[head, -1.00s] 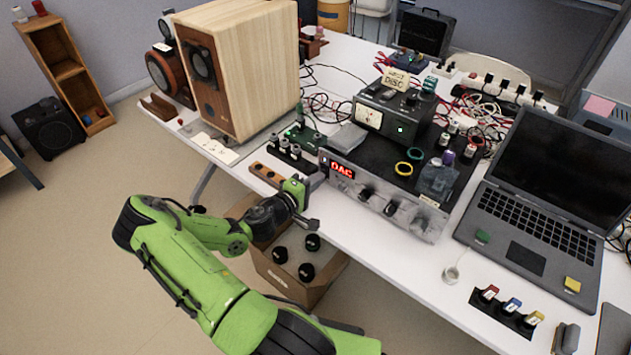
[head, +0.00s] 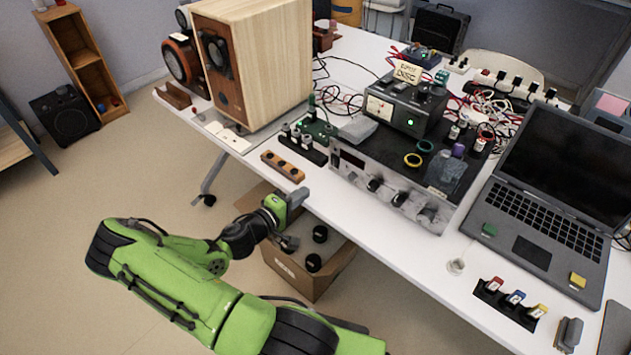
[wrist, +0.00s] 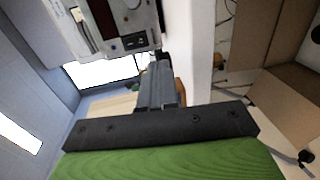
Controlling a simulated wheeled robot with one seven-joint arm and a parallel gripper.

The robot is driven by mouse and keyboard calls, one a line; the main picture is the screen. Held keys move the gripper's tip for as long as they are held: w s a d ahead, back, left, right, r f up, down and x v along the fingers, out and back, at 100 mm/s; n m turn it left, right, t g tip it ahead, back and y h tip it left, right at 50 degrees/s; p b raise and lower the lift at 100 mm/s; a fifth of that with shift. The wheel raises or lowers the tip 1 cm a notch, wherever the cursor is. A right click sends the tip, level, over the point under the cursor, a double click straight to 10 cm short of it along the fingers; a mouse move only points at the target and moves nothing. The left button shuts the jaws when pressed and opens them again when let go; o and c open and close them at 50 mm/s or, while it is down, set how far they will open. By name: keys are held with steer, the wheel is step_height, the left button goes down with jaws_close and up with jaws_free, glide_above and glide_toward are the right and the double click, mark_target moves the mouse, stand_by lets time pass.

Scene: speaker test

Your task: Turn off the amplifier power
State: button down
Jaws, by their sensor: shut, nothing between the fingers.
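The amplifier (head: 400,186) is a wide dark unit with a silver front and round knobs, at the table's front edge. Its display window (head: 352,160) is dark. In the wrist view its front panel (wrist: 112,18) shows at the top left, with a small dark switch plate (wrist: 134,42). My gripper (head: 299,196) is shut and empty, in front of the table edge, left of the amplifier and apart from it in the head view. Its closed fingers also show in the wrist view (wrist: 158,80).
A smaller meter unit (head: 404,106) with a lit green lamp sits on the amplifier. A wooden speaker (head: 270,60) stands to the left, a laptop (head: 545,185) to the right. A cardboard box (head: 298,280) with black round items is on the floor below my gripper.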

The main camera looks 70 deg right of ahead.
steer(key=v, duration=0.3)
steer(key=shift+a+f, duration=0.3)
steer(key=shift+a, duration=0.05)
